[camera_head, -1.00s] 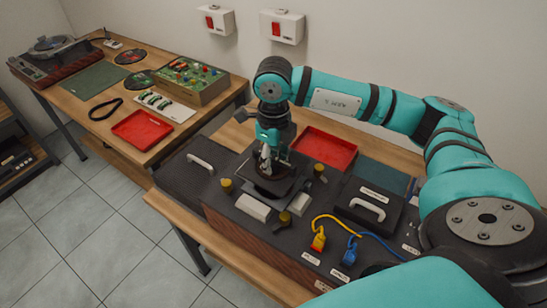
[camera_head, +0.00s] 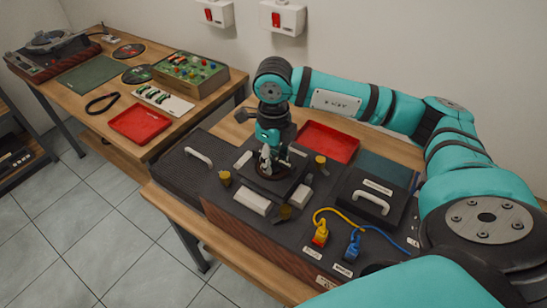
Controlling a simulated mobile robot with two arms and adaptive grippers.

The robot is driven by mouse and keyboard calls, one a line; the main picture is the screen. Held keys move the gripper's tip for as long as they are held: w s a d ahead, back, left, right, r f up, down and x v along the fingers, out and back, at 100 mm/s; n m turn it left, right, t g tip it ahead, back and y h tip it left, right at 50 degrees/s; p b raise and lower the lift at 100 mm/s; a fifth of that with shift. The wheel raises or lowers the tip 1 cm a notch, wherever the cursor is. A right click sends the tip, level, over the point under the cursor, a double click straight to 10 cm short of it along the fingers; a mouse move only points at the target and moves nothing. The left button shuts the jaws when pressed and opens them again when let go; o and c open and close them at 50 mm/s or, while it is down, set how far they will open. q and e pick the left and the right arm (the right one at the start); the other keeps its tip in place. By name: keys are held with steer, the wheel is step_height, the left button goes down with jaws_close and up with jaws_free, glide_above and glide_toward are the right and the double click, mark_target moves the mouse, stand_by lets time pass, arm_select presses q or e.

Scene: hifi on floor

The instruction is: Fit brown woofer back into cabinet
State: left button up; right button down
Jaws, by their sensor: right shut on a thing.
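The speaker cabinet (camera_head: 231,214) lies on its back on the bench, with a dark face up and a wooden side. The brown woofer (camera_head: 272,171), a brown cone on a dark square frame, is under my right gripper (camera_head: 270,158). The gripper points down and is shut on the woofer near its middle. The frame looks roughly level, at or just above the cabinet face. The opening beneath is hidden, so I cannot tell whether the woofer is seated. My left gripper is out of view.
Yellow-topped clamps (camera_head: 225,178) and white blocks (camera_head: 252,201) surround the woofer. Yellow and blue plugs (camera_head: 320,235) with cables and a dark handled panel (camera_head: 369,200) are to the right. A red tray (camera_head: 328,140) is behind. Another bench holds a red tray (camera_head: 141,124).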

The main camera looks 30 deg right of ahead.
steer(key=shift+f+b, duration=0.7)
steer(key=shift+f, duration=0.1)
steer(key=c, duration=1)
jaws_free()
steer(key=shift+r, duration=0.1)
steer(key=shift+c, duration=0.2)
steer(key=shift+o, duration=0.9)
step_height(320, 180, up, 12)
